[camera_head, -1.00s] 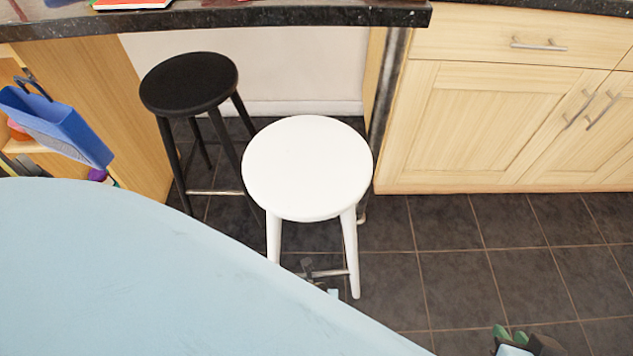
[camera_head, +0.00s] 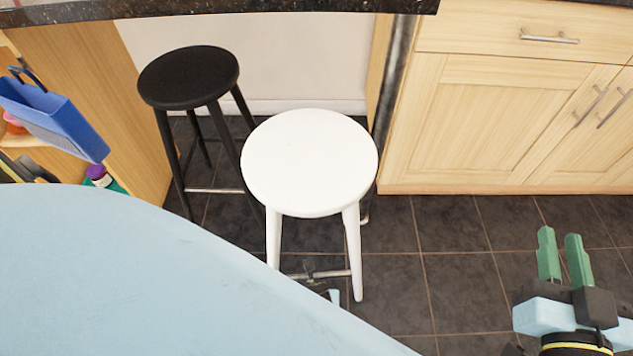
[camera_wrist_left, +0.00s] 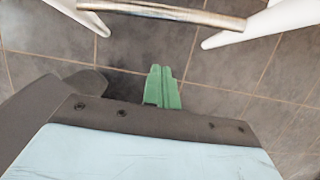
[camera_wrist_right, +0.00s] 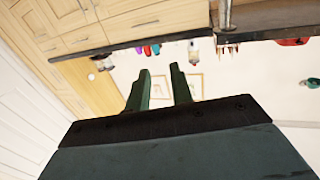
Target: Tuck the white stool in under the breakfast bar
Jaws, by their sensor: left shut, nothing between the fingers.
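The white stool (camera_head: 310,162) stands upright in front of the breakfast bar (camera_head: 220,9), its seat overlapping the black stool's legs in the head view. My left gripper (camera_wrist_left: 163,75) is shut and empty, low over the floor. In the left wrist view its fingertips point toward the stool's metal footrest bar (camera_wrist_left: 165,12), with a gap showing, and white legs (camera_wrist_left: 255,27) are on either side. My light blue arm covers most of this gripper in the head view. My right gripper (camera_head: 561,245) is open and empty, right of the stool and apart from it.
A black stool (camera_head: 188,77) stands at the opening under the bar, left of and behind the white one. Wooden cabinets (camera_head: 500,120) close the right side. A blue holder (camera_head: 52,115) hangs at the left. Dark floor tiles (camera_head: 455,275) are clear right of the stool.

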